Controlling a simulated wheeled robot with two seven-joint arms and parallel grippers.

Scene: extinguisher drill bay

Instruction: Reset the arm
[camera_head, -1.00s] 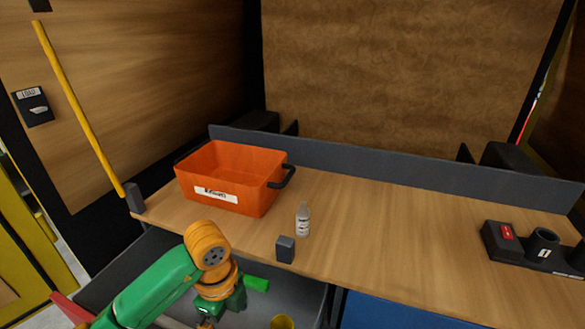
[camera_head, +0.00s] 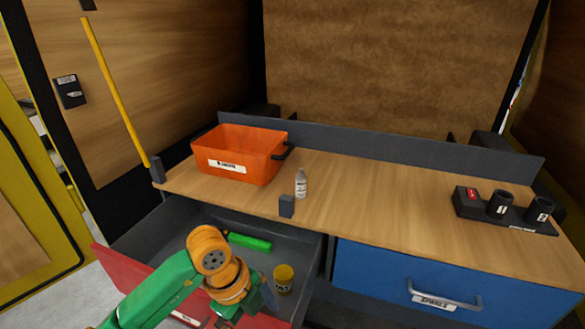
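My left arm, green and orange, comes in from the lower left. Its wrist is over the open drawer (camera_head: 175,235) with the red front. My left gripper (camera_head: 232,318) points down at the bottom edge, partly cut off and partly behind the wrist, so I cannot tell whether it is open or shut. My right gripper is not in view. In the drawer lie a green cylinder (camera_head: 250,241) and a yellow-topped container (camera_head: 283,279), both apart from the visible wrist.
An orange bin (camera_head: 238,168), a clear bottle (camera_head: 301,184) and a small grey block (camera_head: 286,206) stand on the wooden bench. A black holder (camera_head: 505,212) with numbered cups is at the right. A blue drawer (camera_head: 450,281) is shut below. The bench middle is clear.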

